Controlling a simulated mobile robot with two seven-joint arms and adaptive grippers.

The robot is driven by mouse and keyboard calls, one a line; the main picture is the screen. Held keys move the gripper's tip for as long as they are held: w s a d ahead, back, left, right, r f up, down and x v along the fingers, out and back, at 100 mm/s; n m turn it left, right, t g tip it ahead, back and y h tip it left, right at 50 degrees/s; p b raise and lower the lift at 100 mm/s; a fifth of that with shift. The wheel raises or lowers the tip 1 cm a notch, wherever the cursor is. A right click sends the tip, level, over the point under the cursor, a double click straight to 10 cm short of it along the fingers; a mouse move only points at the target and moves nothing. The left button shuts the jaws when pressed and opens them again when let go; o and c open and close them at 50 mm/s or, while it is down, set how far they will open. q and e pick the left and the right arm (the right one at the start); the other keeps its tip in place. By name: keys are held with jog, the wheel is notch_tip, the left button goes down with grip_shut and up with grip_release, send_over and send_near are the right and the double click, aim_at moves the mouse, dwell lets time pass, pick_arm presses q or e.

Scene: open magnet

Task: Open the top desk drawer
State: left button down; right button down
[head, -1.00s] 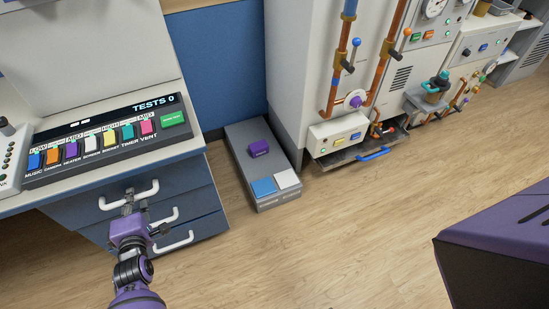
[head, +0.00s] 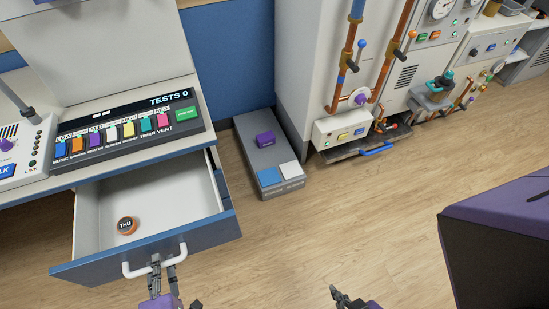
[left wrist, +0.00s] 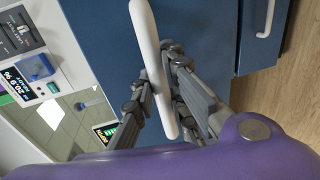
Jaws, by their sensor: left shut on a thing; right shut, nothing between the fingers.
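The top desk drawer (head: 95,268) stands pulled well out from under the desk top, with its pale inside showing. Its white handle (head: 133,271) is on the blue front. My left gripper (head: 162,266) is shut on this handle; in the left wrist view the handle (left wrist: 147,45) passes between the fingers (left wrist: 162,92). My right gripper (head: 338,295) is shut and empty above the floor at the bottom of the head view. A round brown item marked THU (head: 127,226) lies in the drawer.
A button panel (head: 130,133) reading TESTS 0 sits on the desk. A grey floor unit (head: 258,159) with a purple block (head: 265,139) stands right of the desk. A lab machine with copper pipes (head: 347,75) is behind. The wooden floor (head: 330,220) is clear.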

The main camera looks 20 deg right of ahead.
pick_arm(q)
jog(key=s, duration=0.9)
jog(key=shift+a, duration=0.15)
pick_arm(e)
jog(key=shift+w+a, duration=0.15)
jog(key=shift+w, duration=0.35)
pick_arm(q)
jog(key=shift+s, duration=0.1)
jog(key=c, duration=1.7)
grip_release()
pick_arm(e)
jog(key=shift+s, duration=0.1)
pick_arm(q)
jog(key=s, duration=0.4)
jog(key=s+r, duration=0.1)
jog(key=s, duration=0.3)
jog(key=s+r, duration=0.1)
jog(key=s, duration=0.2)
jog(key=shift+s+a+r, duration=0.2)
jog(key=shift+s, duration=0.2)
pick_arm(e)
jog(key=shift+w+a+r+t, duration=0.1)
jog(key=shift+w+t, duration=0.05)
jog(key=shift+w, duration=0.35)
jog(key=shift+w+a+r+t, duration=0.1)
jog(key=shift+w+t, duration=0.05)
jog(key=shift+w, duration=0.3)
jog(key=shift+w, duration=0.15)
